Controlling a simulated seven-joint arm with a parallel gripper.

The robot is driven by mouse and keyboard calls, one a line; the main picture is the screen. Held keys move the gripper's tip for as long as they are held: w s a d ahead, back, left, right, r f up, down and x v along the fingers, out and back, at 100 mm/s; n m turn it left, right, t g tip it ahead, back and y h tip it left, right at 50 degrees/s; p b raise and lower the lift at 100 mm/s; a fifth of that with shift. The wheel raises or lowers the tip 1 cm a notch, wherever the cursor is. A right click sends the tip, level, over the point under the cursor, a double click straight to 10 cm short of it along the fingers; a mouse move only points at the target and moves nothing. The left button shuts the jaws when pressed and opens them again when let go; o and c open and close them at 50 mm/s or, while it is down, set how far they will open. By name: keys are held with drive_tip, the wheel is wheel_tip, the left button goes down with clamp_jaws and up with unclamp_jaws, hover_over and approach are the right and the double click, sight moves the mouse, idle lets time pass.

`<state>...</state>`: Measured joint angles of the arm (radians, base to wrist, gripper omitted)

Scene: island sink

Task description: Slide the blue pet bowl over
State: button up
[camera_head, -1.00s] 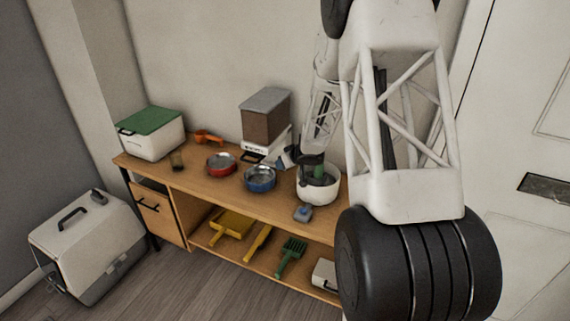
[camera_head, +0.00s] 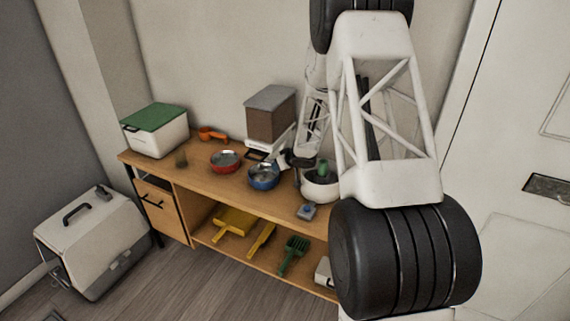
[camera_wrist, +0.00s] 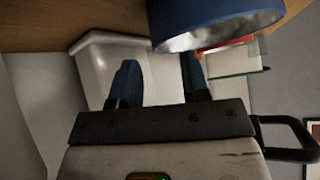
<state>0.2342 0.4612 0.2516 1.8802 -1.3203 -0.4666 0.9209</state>
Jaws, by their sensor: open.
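The blue pet bowl (camera_head: 263,182) with a metal inside stands on the wooden bench top, right of the red bowl (camera_head: 224,161). In the wrist view the blue bowl (camera_wrist: 215,22) fills the top, just beyond the fingers. My gripper (camera_head: 294,162) is at the blue bowl's right, low over the bench. In the wrist view my gripper (camera_wrist: 160,78) has its two blue fingers spread with nothing seen between them. The right finger's tip is close to the bowl's edge; I cannot tell if they touch.
A pet-food dispenser (camera_head: 270,120) stands behind the bowls and a white pot (camera_head: 320,188) right of my gripper. A green-lidded box (camera_head: 155,130) and orange scoop (camera_head: 211,133) are left. A small blue-grey item (camera_head: 307,211) lies near the front edge.

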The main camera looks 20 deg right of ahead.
sight(271, 170)
drive_tip(key=shift+x, duration=2.75)
clamp_jaws()
